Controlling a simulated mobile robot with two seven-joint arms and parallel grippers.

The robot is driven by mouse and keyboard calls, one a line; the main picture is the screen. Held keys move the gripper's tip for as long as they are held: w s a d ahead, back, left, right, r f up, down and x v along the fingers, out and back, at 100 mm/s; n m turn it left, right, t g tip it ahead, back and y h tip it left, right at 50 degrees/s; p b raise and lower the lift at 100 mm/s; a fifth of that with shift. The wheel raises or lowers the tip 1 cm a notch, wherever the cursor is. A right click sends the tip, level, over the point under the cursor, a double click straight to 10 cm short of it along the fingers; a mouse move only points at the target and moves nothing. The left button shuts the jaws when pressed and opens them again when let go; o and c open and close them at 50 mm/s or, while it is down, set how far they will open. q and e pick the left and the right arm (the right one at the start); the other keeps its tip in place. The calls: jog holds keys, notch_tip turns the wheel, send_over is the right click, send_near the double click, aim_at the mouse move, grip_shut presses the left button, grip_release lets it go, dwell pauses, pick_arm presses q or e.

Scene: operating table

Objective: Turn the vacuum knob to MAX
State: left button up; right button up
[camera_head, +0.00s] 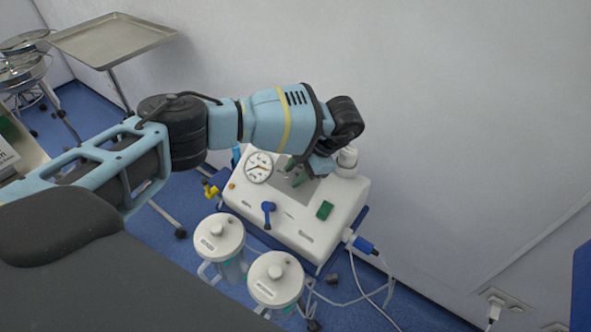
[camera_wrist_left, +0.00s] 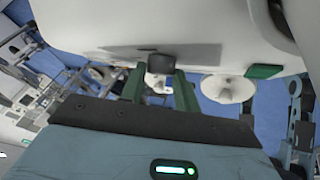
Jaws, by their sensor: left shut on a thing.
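The vacuum unit (camera_head: 334,206) is a white box on the floor side of the wall, with a round dial gauge (camera_head: 258,167) on its top left. My left gripper (camera_head: 295,174) reaches over it from the left, its green fingers pointing down at the panel beside the gauge. In the left wrist view the fingers (camera_wrist_left: 160,85) stand on both sides of a dark knob (camera_wrist_left: 161,63), shut on it. The arm and fingers hide the knob in the head view, and its setting and MAX mark cannot be read. My right gripper is not in view.
A blue lever (camera_head: 268,208) and a green switch (camera_head: 325,210) sit on the unit's front. Two lidded canisters (camera_head: 219,233) (camera_head: 275,276) stand before it. A blue-plugged cable (camera_head: 366,246) runs off at right. A steel tray stand (camera_head: 112,36) is at upper left.

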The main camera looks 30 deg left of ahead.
pick_arm(q)
jog(key=shift+s+f, duration=0.1)
jog(key=shift+f, duration=0.05)
jog(key=o, duration=1)
jog(key=shift+c, duration=0.2)
jog(key=shift+v, duration=4)
